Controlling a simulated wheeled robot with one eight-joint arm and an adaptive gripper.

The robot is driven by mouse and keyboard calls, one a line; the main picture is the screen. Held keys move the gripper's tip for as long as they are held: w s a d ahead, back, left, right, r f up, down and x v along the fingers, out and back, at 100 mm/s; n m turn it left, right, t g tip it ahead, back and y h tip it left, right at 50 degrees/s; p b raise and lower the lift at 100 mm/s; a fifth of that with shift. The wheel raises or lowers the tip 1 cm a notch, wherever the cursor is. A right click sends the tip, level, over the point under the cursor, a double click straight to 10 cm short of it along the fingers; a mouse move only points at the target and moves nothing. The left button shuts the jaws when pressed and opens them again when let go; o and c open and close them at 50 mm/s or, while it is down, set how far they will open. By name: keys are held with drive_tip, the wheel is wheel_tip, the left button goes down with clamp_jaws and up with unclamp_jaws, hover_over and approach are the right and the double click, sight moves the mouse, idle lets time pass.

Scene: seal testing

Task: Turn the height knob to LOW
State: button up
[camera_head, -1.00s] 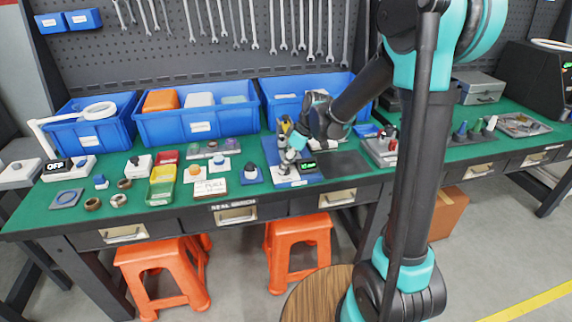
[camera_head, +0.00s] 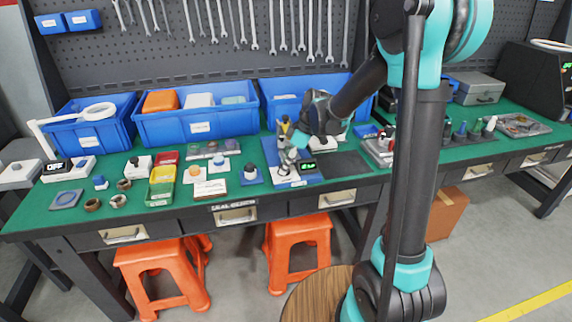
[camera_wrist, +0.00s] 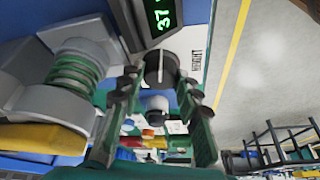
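The height knob (camera_wrist: 160,68) is a dark round knob with a light pointer line, beside the printed word HEIGHT (camera_wrist: 195,62) in the wrist view. My gripper (camera_wrist: 158,82) has its two fingers apart, one on each side of the knob, with no clear grip visible. Whether either fingertip touches it, I cannot tell. A LOW mark is not readable. A display (camera_wrist: 163,15) with green digits, partly cut off, shows 37.
A metal cylinder with a green coil (camera_wrist: 80,75) stands close to the left finger in the wrist view. Small parts and colored trays (camera_head: 162,183) lie left of the device. Blue bins (camera_head: 200,125) stand behind. A dark mat (camera_head: 345,163) lies to the right.

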drive_tip(key=o, duration=0.5)
drive_tip(key=shift+v, duration=4)
